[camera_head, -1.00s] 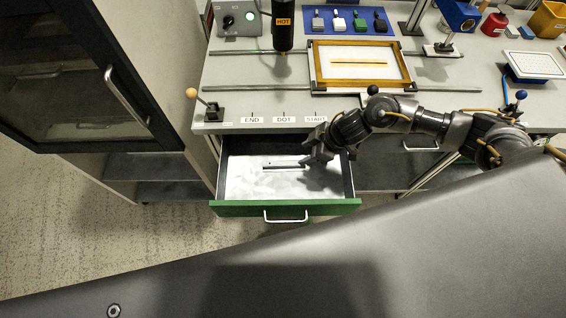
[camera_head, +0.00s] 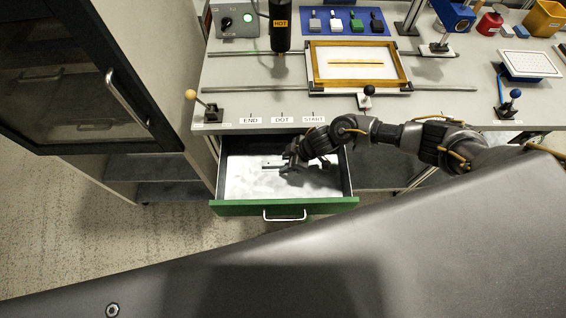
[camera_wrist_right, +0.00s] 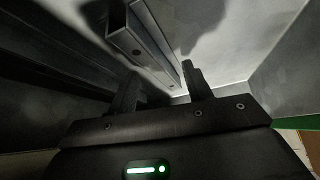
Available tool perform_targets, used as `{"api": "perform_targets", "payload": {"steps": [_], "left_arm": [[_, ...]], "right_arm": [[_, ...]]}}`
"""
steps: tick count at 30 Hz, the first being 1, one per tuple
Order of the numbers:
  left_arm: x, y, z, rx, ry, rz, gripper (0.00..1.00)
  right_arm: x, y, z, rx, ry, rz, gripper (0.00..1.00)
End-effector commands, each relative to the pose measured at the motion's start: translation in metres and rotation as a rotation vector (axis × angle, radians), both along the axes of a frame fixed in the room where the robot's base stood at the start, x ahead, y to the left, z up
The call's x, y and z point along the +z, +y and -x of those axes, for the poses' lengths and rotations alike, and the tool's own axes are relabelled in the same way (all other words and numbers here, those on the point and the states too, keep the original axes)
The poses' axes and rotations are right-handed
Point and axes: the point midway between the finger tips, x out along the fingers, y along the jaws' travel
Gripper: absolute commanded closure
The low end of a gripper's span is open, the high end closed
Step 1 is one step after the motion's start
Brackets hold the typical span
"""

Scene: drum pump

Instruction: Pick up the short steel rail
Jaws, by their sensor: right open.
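The short steel rail (camera_head: 271,167) lies in the open drawer. In the head view its left part shows, and my right gripper hides the rest. In the right wrist view the rail (camera_wrist_right: 149,45) is a grey square-section bar with a hole in its side, running down between the two fingers. My right gripper (camera_head: 285,165) is inside the drawer, open, with its fingertips (camera_wrist_right: 160,68) on either side of the rail's line. Whether a finger touches the rail cannot be told. My left gripper is not in view.
The drawer (camera_head: 232,208) has a green front and a pale floor; its walls stand close around my gripper. The workbench (camera_head: 232,100) above holds a wooden-framed screen (camera_head: 312,70), a black "HOT" cylinder (camera_head: 280,28) and a lever with an orange knob (camera_head: 190,95). A dark cabinet (camera_head: 150,120) stands left.

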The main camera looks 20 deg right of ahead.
Motion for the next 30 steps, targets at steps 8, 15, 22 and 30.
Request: {"api": "perform_targets", "payload": {"steps": [8, 15, 22, 30], "left_arm": [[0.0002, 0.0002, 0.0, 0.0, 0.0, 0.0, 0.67], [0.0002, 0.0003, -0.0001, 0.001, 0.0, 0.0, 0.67], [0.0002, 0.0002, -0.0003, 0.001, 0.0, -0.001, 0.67], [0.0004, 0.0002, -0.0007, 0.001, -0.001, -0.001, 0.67]], "right_arm": [[-0.0083, 0.0041, -0.0022, 0.001, 0.0, 0.0, 0.5], [-0.0081, 0.0041, -0.0022, 0.001, 0.0, 0.0, 0.72], [-0.0081, 0.0039, -0.0021, 0.001, 0.0, 0.0, 1.0], [-0.0069, 0.0041, -0.0023, 0.001, -0.001, -0.001, 1.0]]}}
